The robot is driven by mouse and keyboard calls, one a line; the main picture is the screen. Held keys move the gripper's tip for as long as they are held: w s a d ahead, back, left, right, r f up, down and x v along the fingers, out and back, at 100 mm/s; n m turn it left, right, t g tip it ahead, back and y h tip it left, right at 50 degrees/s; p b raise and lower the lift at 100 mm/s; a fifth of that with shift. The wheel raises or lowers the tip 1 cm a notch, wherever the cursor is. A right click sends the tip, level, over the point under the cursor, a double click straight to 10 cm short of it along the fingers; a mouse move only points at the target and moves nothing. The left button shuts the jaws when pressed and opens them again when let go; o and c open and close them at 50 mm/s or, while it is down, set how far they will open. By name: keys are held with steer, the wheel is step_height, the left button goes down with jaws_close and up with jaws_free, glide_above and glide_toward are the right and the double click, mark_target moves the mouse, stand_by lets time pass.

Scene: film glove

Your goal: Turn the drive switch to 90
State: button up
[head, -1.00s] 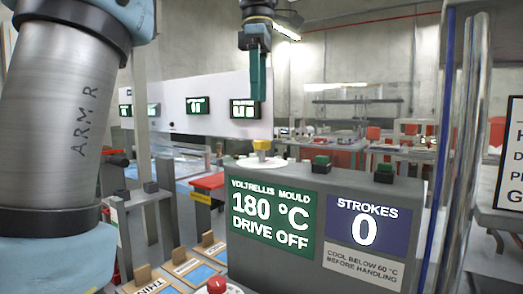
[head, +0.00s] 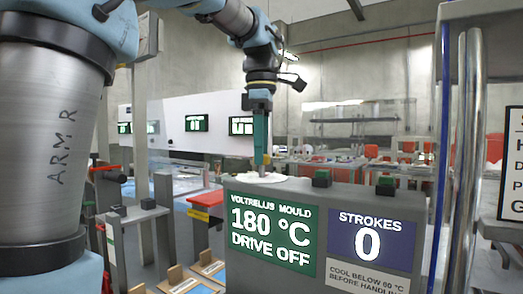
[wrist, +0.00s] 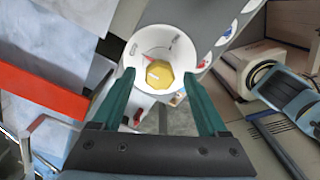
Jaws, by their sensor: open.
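The drive switch is a yellow faceted knob (wrist: 159,74) on a white round dial (wrist: 144,50), seen from above in the wrist view. The dial also shows on top of the grey console in the head view (head: 283,179), where my gripper hides the knob. My gripper (wrist: 157,78) is open, with its teal fingertips to the left and right of the knob and a gap on each side. In the head view my gripper (head: 262,168) points straight down at the dial. The green display (head: 268,232) reads "180 °C" and "DRIVE OFF".
Dark boxes with green tops (head: 322,178) stand on the console right of the dial. A blue panel (head: 370,238) reads "STROKES 0". Shiny upright posts (head: 468,150) rise at the right. A red-topped stand (head: 207,198) is left of the console.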

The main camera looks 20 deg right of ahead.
steer(key=shift+c, duration=0.3)
jaws_close()
stand_by(0.4)
